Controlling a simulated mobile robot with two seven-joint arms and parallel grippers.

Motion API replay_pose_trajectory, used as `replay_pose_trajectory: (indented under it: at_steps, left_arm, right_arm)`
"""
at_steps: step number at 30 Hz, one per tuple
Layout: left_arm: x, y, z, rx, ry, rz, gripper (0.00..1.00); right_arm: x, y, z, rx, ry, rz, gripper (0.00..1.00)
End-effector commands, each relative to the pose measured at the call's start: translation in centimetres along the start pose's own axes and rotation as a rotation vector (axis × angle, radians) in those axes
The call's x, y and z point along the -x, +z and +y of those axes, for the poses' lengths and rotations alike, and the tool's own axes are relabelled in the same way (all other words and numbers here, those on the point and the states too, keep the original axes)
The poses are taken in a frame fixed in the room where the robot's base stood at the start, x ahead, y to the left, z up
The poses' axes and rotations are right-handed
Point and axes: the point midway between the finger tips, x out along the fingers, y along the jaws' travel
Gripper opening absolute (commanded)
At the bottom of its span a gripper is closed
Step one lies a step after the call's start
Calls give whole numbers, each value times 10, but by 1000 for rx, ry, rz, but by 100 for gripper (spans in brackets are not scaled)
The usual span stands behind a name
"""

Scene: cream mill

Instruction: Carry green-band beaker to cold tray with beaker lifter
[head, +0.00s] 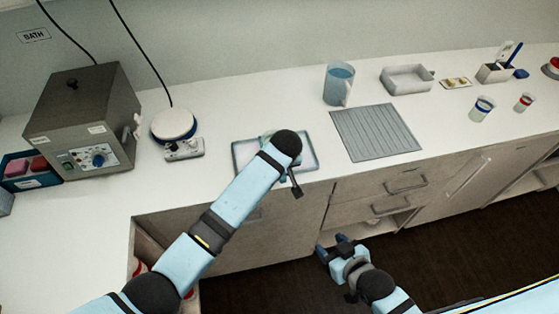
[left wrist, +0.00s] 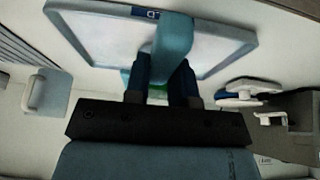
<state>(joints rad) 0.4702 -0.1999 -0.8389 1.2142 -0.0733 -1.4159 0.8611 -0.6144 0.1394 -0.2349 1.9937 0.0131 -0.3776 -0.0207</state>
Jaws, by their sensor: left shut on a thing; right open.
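My left gripper (left wrist: 162,82) is shut on a teal piece, apparently the beaker lifter (left wrist: 174,42), above a pale tray. This tray, likely the cold tray, has a blue-grey rim (left wrist: 92,52) and a small dark blue label; it also shows in the head view (head: 236,156). My left arm hides the gripper there. A bit of green (left wrist: 125,76) shows beside the fingers, possibly the green-band beaker; most of it is hidden, and I cannot tell whether it touches the tray. My right gripper (head: 332,246) is open and empty, in front of the drawers below the counter.
A grey ribbed mat (head: 375,133) lies right of the tray, with a blue pitcher (head: 339,86) behind it. A round hot plate (head: 173,124) and a steel bath (head: 88,120) stand left. Blue-band (head: 482,109) and red-band (head: 524,102) beakers stand far right.

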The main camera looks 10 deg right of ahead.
Motion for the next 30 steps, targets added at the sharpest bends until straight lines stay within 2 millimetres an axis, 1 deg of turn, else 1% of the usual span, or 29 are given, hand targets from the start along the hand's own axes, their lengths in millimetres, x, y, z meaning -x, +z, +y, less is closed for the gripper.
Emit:
replay_pose_trajectory:
  at_steps: [13, 30]
  left_arm:
    - [1, 1, 0, 0, 0, 1, 0]
    - [5, 12, 0, 0, 1, 0, 0]
  right_arm:
    - [1, -2, 0, 0, 0, 0, 54]
    - [6, -9, 0, 0, 0, 0, 54]
